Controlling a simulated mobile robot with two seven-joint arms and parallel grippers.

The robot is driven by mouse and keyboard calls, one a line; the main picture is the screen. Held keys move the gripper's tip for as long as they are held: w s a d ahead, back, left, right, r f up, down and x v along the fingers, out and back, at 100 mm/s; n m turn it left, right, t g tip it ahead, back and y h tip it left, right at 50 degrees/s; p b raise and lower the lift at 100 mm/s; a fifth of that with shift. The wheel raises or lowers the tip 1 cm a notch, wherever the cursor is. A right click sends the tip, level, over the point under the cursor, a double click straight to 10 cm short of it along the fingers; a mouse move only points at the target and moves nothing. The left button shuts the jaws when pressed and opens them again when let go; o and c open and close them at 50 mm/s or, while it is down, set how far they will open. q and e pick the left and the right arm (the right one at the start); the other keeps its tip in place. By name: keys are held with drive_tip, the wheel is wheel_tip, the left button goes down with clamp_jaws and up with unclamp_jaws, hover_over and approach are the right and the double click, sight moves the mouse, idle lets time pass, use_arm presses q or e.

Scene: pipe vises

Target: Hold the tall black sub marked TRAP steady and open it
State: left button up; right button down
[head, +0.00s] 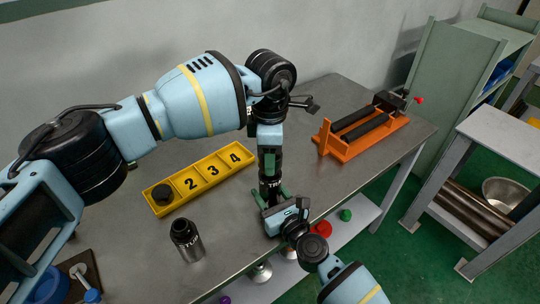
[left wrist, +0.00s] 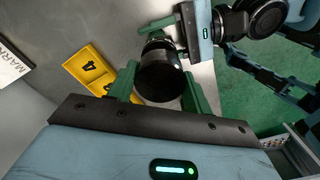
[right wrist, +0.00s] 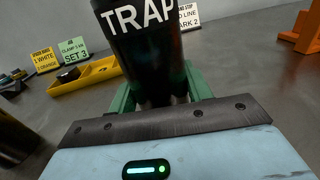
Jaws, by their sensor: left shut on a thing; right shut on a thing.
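The tall black sub marked TRAP (head: 269,186) stands upright near the table's front edge, between my two grippers. My left gripper (head: 270,160) comes from above and is shut on its upper part. In the left wrist view the sub's round dark top (left wrist: 161,79) sits between green fingers. My right gripper (head: 274,200) is shut around the sub lower down. In the right wrist view the white word TRAP shows on the sub (right wrist: 148,45) above the fingers. The sub's base is hidden behind my right gripper. I cannot tell whether its upper part has turned.
A shorter dark sub (head: 187,241) stands at the front left. A yellow numbered tray (head: 213,172) lies behind it, with a black round piece (head: 162,194) in its leftmost compartment. An orange vise (head: 352,146) sits at the right. Small signs (right wrist: 73,50) stand at the back.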

sight(276, 201)
use_arm(q)
drive_tip(key=shift+r, duration=0.1)
drive_tip(key=shift+r, duration=1.95)
use_arm(e)
drive_tip(key=c, duration=0.6)
unclamp_jaws()
drive_tip(key=shift+o, duration=0.2)
drive_tip(key=shift+s, duration=0.1)
use_arm(q)
drive_tip(key=shift+r, duration=0.2)
use_arm(e)
drive_tip(key=shift+s+d, duration=0.2)
drive_tip(key=shift+s, duration=0.05)
use_arm(q)
wheel_tip(276, 201, up, 2)
drive_tip(key=shift+r+p, duration=0.1)
drive_tip(key=shift+p, duration=0.4)
use_arm(e)
drive_tip(key=v, duration=0.5)
drive_tip(key=shift+s+d, duration=0.15)
drive_tip(key=shift+s, duration=0.1)
drive_tip(key=v, duration=0.5)
drive_tip(key=shift+s+d, duration=0.15)
drive_tip(key=shift+s, duration=0.15)
